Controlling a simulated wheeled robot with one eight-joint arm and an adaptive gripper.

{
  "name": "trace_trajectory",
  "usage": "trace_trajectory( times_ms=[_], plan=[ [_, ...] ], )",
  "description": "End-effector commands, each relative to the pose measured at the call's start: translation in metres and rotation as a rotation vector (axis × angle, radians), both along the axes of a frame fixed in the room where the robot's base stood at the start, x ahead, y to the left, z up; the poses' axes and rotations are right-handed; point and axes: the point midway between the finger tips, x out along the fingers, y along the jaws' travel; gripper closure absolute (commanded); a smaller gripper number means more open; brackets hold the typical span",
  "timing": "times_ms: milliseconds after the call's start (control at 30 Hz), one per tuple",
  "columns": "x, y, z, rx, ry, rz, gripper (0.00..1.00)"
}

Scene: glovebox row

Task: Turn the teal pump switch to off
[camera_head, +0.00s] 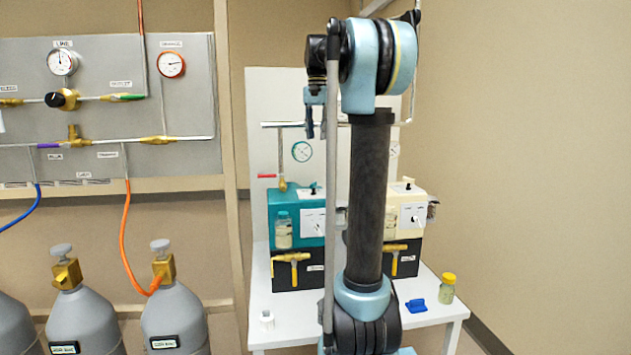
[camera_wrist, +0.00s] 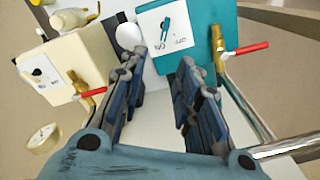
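The teal pump (camera_head: 284,205) stands on the white table, partly behind my arm. A white plate with a small dark switch (camera_head: 313,187) is on its top, and a white panel with a dark knob (camera_head: 318,228) is on its front. My gripper (camera_wrist: 160,78) is open and empty, apart from the pump.
A cream pump (camera_head: 407,205) stands to the right, partly behind my arm. Brass valves with red handles (camera_wrist: 245,48) rise near the pumps. A metal pipe (camera_wrist: 285,147) runs close to the right finger. A yellow-capped jar (camera_head: 447,290) and a blue item (camera_head: 416,306) are on the table.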

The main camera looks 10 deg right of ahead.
Motion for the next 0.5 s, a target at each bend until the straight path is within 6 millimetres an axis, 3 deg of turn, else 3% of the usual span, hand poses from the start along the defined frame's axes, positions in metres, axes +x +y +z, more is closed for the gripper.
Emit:
trace_trajectory(
  times_ms=[500],
  plan=[
    [-0.001,0.014,-0.085,0.0,0.0,0.019,0.7]
  ],
)
